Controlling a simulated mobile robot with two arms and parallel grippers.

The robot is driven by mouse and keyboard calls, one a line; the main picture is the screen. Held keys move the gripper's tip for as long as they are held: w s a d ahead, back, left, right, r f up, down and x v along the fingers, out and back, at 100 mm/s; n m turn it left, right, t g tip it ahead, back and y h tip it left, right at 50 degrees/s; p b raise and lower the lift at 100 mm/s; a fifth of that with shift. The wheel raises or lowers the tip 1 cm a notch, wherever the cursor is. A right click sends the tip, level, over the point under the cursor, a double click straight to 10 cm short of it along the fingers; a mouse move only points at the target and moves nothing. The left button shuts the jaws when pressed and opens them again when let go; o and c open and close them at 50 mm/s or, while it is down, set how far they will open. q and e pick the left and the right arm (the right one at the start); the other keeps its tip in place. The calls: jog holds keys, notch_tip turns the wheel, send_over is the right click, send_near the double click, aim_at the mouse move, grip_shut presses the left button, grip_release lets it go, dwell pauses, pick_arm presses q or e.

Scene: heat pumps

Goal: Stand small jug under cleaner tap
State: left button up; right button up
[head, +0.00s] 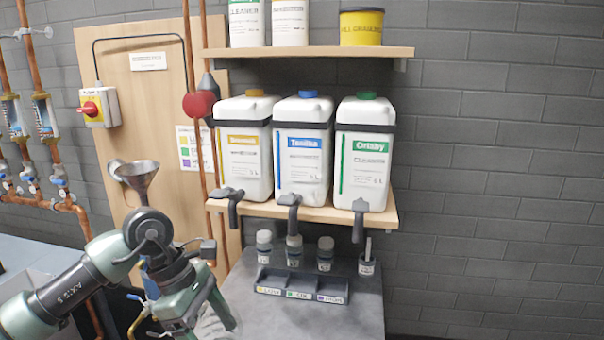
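The cleaner container (363,155) is a white can with a green cap and green "Ortsby" label, rightmost of three on the lower shelf. Its dark tap (358,220) hangs over the shelf's front edge, above the grey bench. My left gripper (222,322) is low at the lower left, left of the bench and well away from that tap. A pale, see-through shape (210,326) shows by its fingers; I cannot tell if it is the small jug or whether it is gripped. No other jug is clearly visible. My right gripper is out of view.
Two similar cans, yellow-labelled (243,155) and blue-labelled (301,150), stand left of the cleaner. The grey bench (350,318) holds a rack (300,286), several small bottles and a small pot (368,266) below the cleaner tap. A metal funnel (137,175) stands behind my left arm.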

pick_arm(q)
jog(key=s+a+f+m+g+y, duration=0.1)
jog(key=s+a+f+m+y, duration=0.1)
jog(key=s+m, duration=0.4)
jog(key=s+a+f+m+g+y, duration=0.1)
jog(key=s+f+m+g+y, duration=0.1)
jog(key=s+m, duration=0.5)
jog(key=f+m, duration=0.1)
jog(key=m, duration=0.2)
jog(key=shift+a+g+y, duration=0.3)
jog(key=shift+a, duration=0.05)
jog(key=shift+s+f, duration=0.1)
jog(key=shift+s, duration=0.05)
